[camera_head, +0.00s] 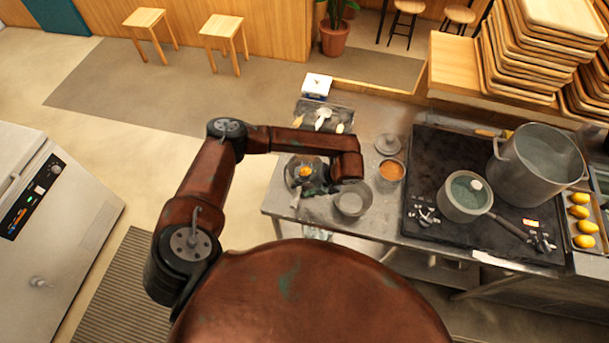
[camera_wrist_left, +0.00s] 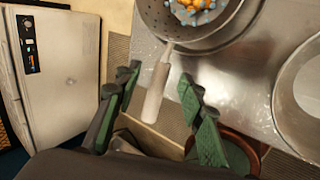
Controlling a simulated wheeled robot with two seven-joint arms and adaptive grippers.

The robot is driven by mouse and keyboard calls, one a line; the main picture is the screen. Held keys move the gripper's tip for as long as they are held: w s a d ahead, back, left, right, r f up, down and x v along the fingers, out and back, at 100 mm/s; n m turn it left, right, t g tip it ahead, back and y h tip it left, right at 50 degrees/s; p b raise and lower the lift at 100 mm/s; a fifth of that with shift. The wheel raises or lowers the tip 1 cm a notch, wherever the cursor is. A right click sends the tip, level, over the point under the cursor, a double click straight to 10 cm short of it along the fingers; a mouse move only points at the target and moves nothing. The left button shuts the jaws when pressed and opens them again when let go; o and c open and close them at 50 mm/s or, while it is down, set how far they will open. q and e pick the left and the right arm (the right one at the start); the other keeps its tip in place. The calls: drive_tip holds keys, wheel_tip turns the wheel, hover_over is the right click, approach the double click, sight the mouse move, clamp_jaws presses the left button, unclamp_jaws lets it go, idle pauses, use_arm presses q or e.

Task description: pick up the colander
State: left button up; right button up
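The colander (camera_head: 291,178) is a round metal strainer with orange and bluish contents, at the left end of the metal counter. In the left wrist view the colander (camera_wrist_left: 160,17) is at the top, and its pale handle (camera_wrist_left: 156,92) points down past the counter's edge. My left gripper (camera_head: 318,186) is over the counter beside the colander and partly covers it. In the left wrist view my left gripper (camera_wrist_left: 159,76) is open, with one green-padded finger on each side of the handle. Gaps show between both fingers and the handle. My right gripper is not in view.
An empty metal bowl (camera_head: 352,200) stands just right of the gripper. A container of orange food (camera_head: 391,170) is behind it. A tray with utensils (camera_head: 340,112) and a white scale (camera_head: 317,85) are at the back. The black stove (camera_head: 425,170) carries two pots on the right.

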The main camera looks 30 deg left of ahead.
use_arm(q)
drive_tip(key=shift+x, duration=1.35)
drive_tip(key=shift+d, duration=0.1)
drive_tip(key=shift+c, duration=0.4)
clamp_jaws()
